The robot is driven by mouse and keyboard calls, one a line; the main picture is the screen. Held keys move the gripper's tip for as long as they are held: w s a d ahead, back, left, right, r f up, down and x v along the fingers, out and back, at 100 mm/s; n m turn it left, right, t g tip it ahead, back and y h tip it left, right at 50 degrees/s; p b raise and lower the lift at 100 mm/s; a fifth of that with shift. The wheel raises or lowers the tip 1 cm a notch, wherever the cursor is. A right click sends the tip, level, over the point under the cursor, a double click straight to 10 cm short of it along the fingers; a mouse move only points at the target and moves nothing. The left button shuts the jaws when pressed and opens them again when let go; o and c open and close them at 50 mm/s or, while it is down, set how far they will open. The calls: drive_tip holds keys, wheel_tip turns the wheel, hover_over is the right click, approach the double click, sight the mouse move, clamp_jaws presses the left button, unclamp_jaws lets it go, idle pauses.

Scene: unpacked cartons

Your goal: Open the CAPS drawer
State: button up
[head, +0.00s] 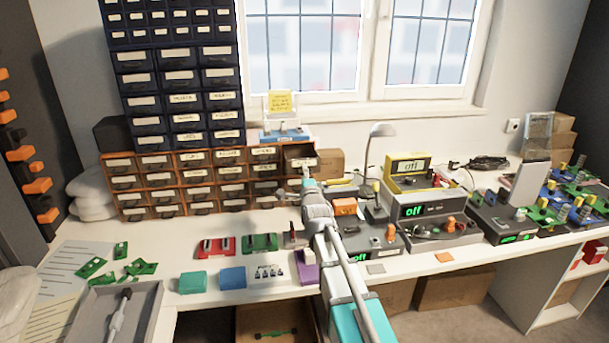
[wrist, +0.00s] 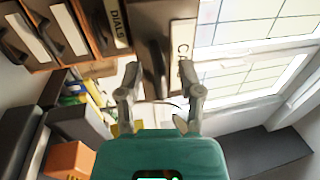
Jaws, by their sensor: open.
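The CAPS drawer (head: 301,162) is at the top right end of the orange-brown drawer cabinet in the head view. It looks larger than its neighbours and seems to stand forward of them. In the wrist view its brown front (wrist: 150,58) fills the upper middle, with a white label, only partly readable as "CA", and a dark handle. My gripper (wrist: 158,78) is open, its two fingers on either side of the drawer front's lower part. In the head view my gripper (head: 306,178) is just below the drawer front and partly hides it. I cannot tell whether the fingers touch the handle.
A drawer labelled DIALS (wrist: 116,22) is beside it in the wrist view. A cardboard box (head: 329,162) stands right of the cabinet. A desk lamp (head: 381,131) and grey devices with green displays (head: 412,211) are farther right. Clear bench lies before the cabinet's left half.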

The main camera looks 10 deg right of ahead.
drive_tip(key=w, duration=1.2)
drive_tip(key=s+f+n+g+p, duration=0.3)
drive_tip(key=s+n+g+p, duration=0.1)
drive_tip(key=s, duration=0.9)
drive_tip(key=s+f+n+g+p, duration=0.3)
drive_tip(key=s+n+g, duration=0.3)
drive_tip(key=s, duration=0.8)
drive_tip(key=s+f+n+g+p, duration=0.3)
drive_tip(key=s+n+g+p, duration=0.3)
drive_tip(key=s, duration=0.8)
drive_tip(key=shift+s+d+g, duration=0.15)
drive_tip(key=shift+s+g, duration=0.05)
drive_tip(key=shift+g, duration=0.9)
